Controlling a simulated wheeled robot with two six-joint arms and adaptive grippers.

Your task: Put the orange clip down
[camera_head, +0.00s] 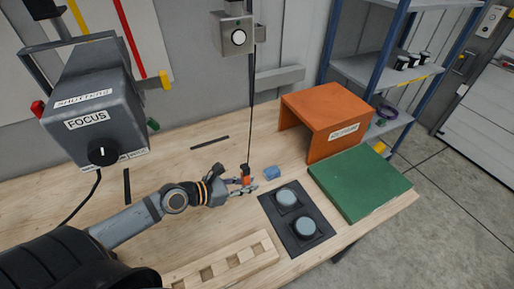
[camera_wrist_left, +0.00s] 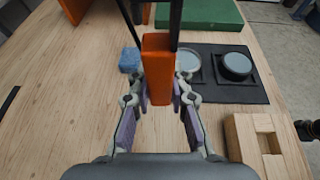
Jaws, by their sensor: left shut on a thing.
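The orange clip (camera_head: 246,181) is held in my left gripper (camera_head: 243,188), low over the wooden table. In the left wrist view the clip (camera_wrist_left: 157,70) stands upright between the two fingertips (camera_wrist_left: 160,98), which are closed on its lower part. A thin black cord (camera_head: 251,120) runs from the clip up towards the grey wall box. In the left wrist view, dark straps rise from the clip's top. Whether the clip's bottom touches the table cannot be told. My right gripper is not in view.
A blue block (camera_head: 272,173) lies just right of the clip. A dark pad (camera_head: 289,220) with two round grey discs, a green board (camera_head: 360,183) and an orange open box (camera_head: 327,118) stand further right. A slotted wooden block (camera_head: 222,264) is in front.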

